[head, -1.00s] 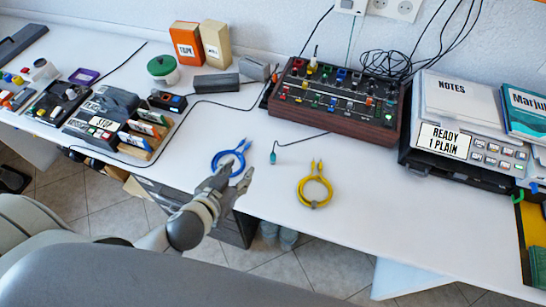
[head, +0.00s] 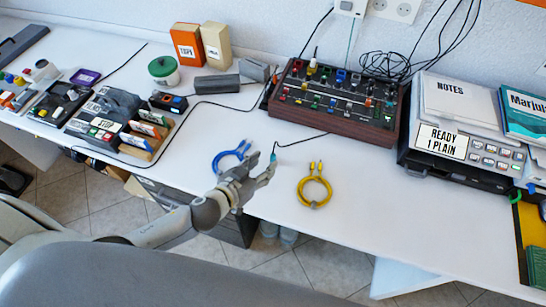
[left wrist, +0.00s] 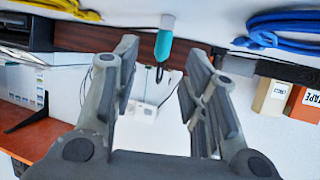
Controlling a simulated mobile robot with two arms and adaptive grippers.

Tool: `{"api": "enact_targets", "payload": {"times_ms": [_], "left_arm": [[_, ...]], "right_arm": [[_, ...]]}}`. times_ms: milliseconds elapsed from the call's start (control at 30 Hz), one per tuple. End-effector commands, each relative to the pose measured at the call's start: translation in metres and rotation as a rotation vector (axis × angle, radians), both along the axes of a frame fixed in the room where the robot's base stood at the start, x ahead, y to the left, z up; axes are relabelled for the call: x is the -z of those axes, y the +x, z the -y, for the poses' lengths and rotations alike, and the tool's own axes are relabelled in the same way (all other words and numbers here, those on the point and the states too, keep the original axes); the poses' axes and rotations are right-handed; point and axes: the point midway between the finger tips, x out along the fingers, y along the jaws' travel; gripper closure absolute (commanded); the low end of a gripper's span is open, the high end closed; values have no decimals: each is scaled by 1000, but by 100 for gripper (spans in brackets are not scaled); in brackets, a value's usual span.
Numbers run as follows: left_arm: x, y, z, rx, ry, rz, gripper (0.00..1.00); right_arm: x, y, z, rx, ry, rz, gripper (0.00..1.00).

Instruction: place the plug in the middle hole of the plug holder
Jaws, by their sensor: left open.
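A teal plug (head: 274,157) on a thin black cable lies on the white table in front of the wood-sided console. It also shows at the top middle of the left wrist view (left wrist: 165,42). My left gripper (head: 262,166) is open and empty just in front of it. In the left wrist view the plug lies between the lines of the two open fingers (left wrist: 161,52), near their tips; I see no grip on it. I cannot tell for sure which object is the plug holder. My right gripper is not in view.
A coiled blue cable (head: 218,160) lies left of my gripper and a coiled yellow cable (head: 300,190) right of it. The console (head: 330,127) with knobs stands behind. A printer-like device (head: 440,142) is at the right. The table's front right is clear.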

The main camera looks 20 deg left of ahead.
Motion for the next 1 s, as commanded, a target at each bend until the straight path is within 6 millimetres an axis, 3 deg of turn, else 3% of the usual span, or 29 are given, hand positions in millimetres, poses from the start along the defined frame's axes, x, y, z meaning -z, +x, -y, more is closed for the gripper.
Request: {"api": "enact_targets", "payload": {"times_ms": [300, 633, 933, 1000], "left_arm": [[10, 37, 8, -1, 2, 2, 59], [13, 40, 10, -1, 0, 0, 61], [13, 40, 10, -1, 0, 0, 99], [13, 40, 10, -1, 0, 0, 100]], "right_arm": [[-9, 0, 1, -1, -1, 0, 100], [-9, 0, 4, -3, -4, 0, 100], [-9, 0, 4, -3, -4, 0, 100], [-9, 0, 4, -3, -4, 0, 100]]}}
